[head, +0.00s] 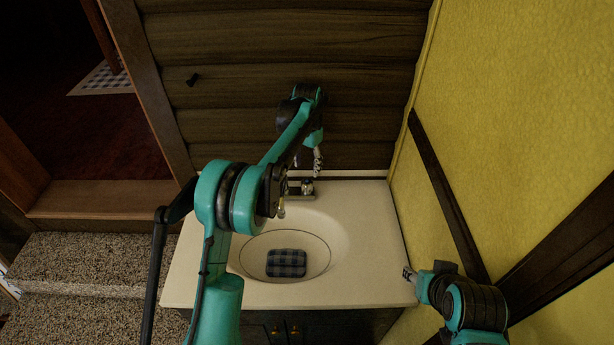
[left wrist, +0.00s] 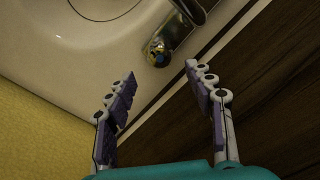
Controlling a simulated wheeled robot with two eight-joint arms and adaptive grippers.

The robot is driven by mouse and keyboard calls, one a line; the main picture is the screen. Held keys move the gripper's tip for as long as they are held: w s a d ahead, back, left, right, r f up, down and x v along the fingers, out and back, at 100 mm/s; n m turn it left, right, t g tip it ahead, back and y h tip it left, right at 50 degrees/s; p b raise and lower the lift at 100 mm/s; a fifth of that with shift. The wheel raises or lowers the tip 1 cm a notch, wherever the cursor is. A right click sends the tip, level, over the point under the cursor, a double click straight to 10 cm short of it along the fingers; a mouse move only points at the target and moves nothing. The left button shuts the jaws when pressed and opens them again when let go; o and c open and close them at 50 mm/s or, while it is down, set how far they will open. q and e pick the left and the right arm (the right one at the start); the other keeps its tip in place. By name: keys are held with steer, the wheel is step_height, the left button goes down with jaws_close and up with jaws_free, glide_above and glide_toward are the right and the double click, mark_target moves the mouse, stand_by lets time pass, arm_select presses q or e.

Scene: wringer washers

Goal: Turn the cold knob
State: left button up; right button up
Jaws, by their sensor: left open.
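A chrome faucet stands at the back of the white sink. Its right-hand knob (head: 307,186) shows in the head view just below my left gripper (head: 318,160). In the left wrist view the shiny round knob (left wrist: 157,52) sits at the end of the faucet base, ahead of the fingertips. My left gripper (left wrist: 160,74) is open and empty, its two fingers spread apart, with a gap to the knob. My left arm hides the left part of the faucet in the head view. My right gripper (head: 409,274) is off the counter's right edge, far from the knob; its fingers are too small to read.
The white sink counter (head: 361,232) is mostly clear. A dark checked cloth-like item (head: 287,263) lies in the basin. A dark slatted wall (head: 230,90) rises behind, and a yellow wall (head: 520,110) closes off the right. Carpeted steps (head: 80,265) are at the left.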

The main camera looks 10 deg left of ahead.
mark_target(307, 182)
arm_select(q)
steer(key=shift+r, duration=1.55)
steer(key=s+a+r+n+t, duration=0.1)
steer(key=s+r+t, duration=0.1)
steer(key=s+r, duration=0.5)
steer(key=s+a+r+n+t, duration=0.1)
steer(key=s+r+n+t, duration=0.15)
steer(key=s, duration=0.85)
steer(key=s+f+n+t, duration=0.1)
steer(key=s+f, duration=0.2)
steer(key=s, duration=0.5)
steer(key=s+a+f+n+t, duration=0.1)
steer(key=s+f, duration=0.2)
steer(key=s, duration=0.6)
steer(key=shift+s+a+t, duration=0.15)
steer(key=shift+a+t, duration=0.15)
steer(key=shift+t, duration=0.05)
